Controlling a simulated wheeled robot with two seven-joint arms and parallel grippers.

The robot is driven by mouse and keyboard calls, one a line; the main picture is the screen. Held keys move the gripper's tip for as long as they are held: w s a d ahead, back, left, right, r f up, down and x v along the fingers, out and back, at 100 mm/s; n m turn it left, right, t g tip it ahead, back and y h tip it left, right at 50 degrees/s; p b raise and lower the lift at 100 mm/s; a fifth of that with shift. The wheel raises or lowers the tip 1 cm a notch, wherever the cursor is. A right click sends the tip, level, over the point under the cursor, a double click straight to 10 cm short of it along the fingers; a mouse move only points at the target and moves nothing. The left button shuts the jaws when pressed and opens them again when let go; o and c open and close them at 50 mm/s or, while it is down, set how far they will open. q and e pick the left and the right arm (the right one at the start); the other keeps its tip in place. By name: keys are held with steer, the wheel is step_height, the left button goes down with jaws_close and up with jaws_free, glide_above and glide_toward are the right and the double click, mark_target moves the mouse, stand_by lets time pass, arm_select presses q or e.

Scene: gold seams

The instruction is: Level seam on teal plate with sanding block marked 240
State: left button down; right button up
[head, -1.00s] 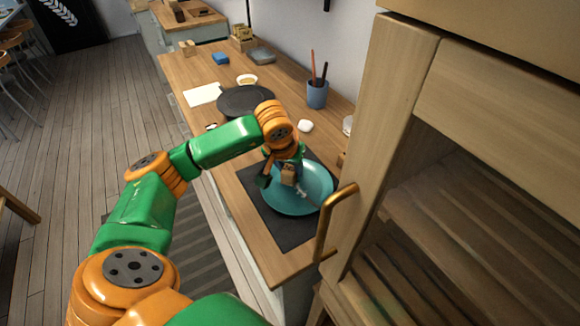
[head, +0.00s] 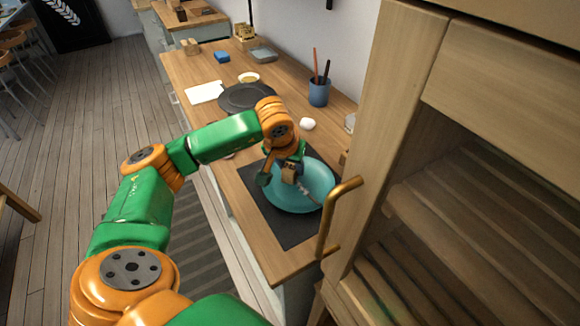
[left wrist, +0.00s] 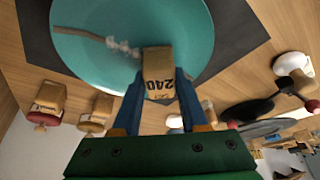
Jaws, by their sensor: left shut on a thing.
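The teal plate (head: 318,177) lies on a dark mat (head: 285,232) near the counter's front end. It fills the top of the left wrist view (left wrist: 190,25). A seam (left wrist: 78,38) runs across it, brownish at the left and rough and whitish near the block. My left gripper (left wrist: 158,88) is shut on the tan sanding block (left wrist: 158,62) marked 240, over the plate beside the seam's whitish end. I cannot tell whether the block touches the plate. In the head view the gripper (head: 283,170) partly hides the block and plate. My right gripper is not in view.
A wooden cabinet with a brass handle (head: 328,215) stands close to the plate's right. A blue cup (head: 319,92) with sticks, a dark round plate (head: 245,97) and a white lump (head: 307,124) lie farther back. Two other tan blocks (left wrist: 48,97) (left wrist: 100,112) show in the left wrist view.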

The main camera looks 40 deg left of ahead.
mark_target(305, 189)
arm_select(q)
steer(key=shift+s+d, duration=0.35)
steer(key=shift+d, duration=1.35)
steer(key=shift+s+d, duration=0.4)
steer(key=shift+s, duration=0.2)
steer(key=shift+w+d, duration=0.2)
steer(key=shift+d, duration=0.7)
steer(key=shift+w, duration=0.15)
steer(key=shift+s+a+f+b, duration=0.1)
steer(key=shift+s+a+b, duration=0.15)
steer(key=shift+s+b, duration=0.15)
steer(key=shift+w, duration=0.1)
steer(key=shift+f+b, duration=0.1)
steer(key=shift+b, duration=0.35)
steer(key=shift+d, duration=0.1)
steer(key=shift+s+b, duration=0.25)
steer(key=shift+b, duration=0.15)
